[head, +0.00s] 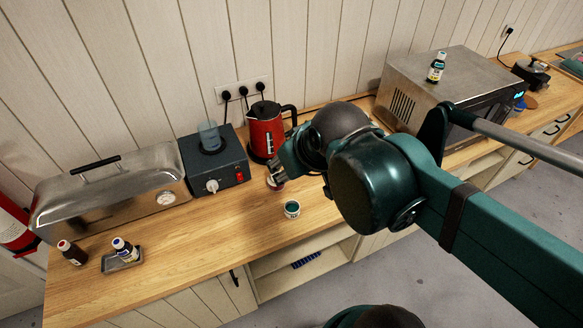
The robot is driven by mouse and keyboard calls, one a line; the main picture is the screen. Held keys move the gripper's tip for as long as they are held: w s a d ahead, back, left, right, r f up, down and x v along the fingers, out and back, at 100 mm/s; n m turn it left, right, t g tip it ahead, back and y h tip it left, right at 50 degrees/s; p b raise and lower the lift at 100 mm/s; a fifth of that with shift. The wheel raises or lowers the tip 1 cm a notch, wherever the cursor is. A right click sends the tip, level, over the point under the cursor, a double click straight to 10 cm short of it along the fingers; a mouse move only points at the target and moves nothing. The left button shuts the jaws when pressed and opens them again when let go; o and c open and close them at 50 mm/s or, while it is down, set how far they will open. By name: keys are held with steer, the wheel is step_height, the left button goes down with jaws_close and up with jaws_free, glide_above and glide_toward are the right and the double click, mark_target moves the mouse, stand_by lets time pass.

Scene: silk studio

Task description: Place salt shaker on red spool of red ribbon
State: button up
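My gripper (279,176) points down at the counter just in front of the red kettle. It is small and partly hidden by my own wrist, so I cannot tell whether it is open or shut. A small dark red and pale round thing (274,185), possibly the red spool, shows at the counter right by the fingertips; most of it is covered. A small jar-like piece with a teal top and pale side (291,209) stands on the counter, nearer the front edge and apart from my gripper. I cannot make out a salt shaker for certain.
The red kettle (265,132) and a dark heater box (213,162) with a glass beaker stand behind. A metal sterilizer box (110,195), a brown bottle (72,253) and a tray (122,263) with a bottle are left. A microwave (452,90) is right. The front middle counter is clear.

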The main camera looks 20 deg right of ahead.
steer(key=shift+s+m, duration=0.4)
steer(key=shift+m, duration=0.2)
